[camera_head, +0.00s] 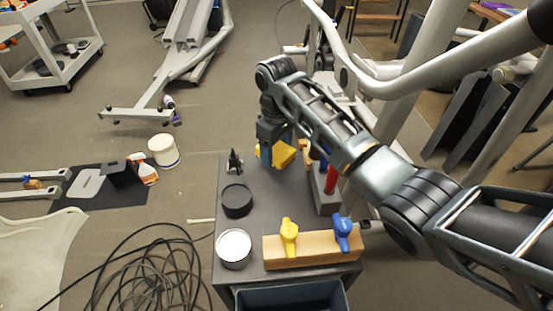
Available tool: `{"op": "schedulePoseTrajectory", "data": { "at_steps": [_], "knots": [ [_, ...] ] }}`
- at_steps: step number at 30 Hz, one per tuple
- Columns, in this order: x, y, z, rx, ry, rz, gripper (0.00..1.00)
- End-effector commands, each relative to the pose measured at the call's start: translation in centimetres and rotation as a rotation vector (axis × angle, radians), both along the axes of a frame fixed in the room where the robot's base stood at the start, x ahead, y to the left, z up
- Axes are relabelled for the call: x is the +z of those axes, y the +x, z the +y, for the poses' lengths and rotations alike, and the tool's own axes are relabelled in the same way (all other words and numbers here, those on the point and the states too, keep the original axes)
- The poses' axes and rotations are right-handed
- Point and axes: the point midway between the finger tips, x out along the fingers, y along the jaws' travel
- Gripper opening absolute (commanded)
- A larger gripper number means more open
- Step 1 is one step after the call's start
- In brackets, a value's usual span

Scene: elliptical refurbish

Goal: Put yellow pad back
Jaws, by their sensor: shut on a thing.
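The yellow pad (283,153) is near the far end of the small grey table (262,200), under my gripper. My gripper (272,150) points down and is shut on the pad. Its fingers hide part of the pad. I cannot tell whether the pad touches the tabletop or is a little above it. My arm reaches in from the right over the table.
A wooden block with a yellow handle (289,236) and a blue handle (343,232) lies at the near edge. A grey caddy with a red item (330,180) stands right of the pad. A black round container (237,200) and a white-topped can (234,248) stand left.

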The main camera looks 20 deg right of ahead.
Motion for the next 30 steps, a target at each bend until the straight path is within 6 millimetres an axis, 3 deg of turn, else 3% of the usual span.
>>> {"op": "schedulePoseTrajectory", "data": {
  "at_steps": [10,17,18,26,30],
  "knots": [
    [-3.8,0.0,0.0,0.000,0.000,0.000,0.43],
    [-4.2,0.0,0.0,0.000,0.000,-0.001,0.43],
    [-4.2,0.0,0.0,0.000,0.000,-0.001,0.73],
    [-4.2,0.0,0.0,0.000,0.000,-0.001,0.97],
    [-4.2,0.0,0.0,0.000,0.000,-0.001,0.97]
  ]
}}
